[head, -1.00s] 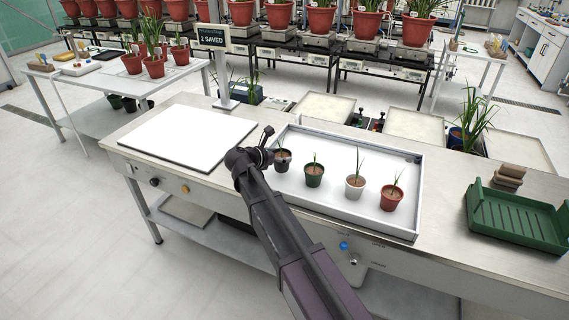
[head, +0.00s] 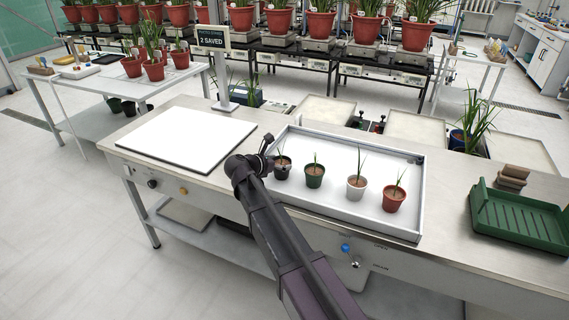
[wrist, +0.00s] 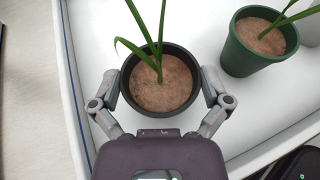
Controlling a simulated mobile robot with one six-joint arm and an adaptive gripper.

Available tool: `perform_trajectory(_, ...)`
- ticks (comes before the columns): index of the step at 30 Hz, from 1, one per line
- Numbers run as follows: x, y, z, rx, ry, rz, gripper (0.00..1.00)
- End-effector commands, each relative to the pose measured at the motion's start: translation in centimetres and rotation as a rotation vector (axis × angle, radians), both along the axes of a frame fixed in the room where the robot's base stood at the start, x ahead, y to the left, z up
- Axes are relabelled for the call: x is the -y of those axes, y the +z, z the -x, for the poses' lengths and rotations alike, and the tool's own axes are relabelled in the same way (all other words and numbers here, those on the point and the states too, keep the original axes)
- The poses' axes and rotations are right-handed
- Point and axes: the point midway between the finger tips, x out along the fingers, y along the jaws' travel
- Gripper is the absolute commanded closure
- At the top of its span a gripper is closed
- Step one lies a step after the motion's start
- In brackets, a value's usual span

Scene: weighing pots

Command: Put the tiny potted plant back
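The tiny potted plant, a dark pot with brown soil and thin green leaves (head: 283,168), is at the left end of a row of small pots in the white tray (head: 395,228). In the wrist view the dark pot (wrist: 160,88) is upright, centred between the fingers of my gripper (wrist: 161,84). Both fingers lie against its sides below the rim. In the head view my gripper (head: 270,158) reaches the pot from the left. The pot's base looks level with the tray floor; the contact itself is hidden.
A green pot (head: 314,175) stands close to the right; it also shows in the wrist view (wrist: 250,55). White (head: 356,187) and red (head: 394,199) pots follow. A bare white plate (head: 187,138) lies left of the tray. A green rack (head: 515,222) stands at the right.

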Motion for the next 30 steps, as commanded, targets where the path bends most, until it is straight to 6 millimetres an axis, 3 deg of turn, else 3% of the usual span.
perform_trajectory(16,-0.1,0.5,0.1,0.000,0.001,0.000,0.00)
perform_trajectory(30,-4.1,3.2,4.8,0.000,0.002,0.000,0.00)
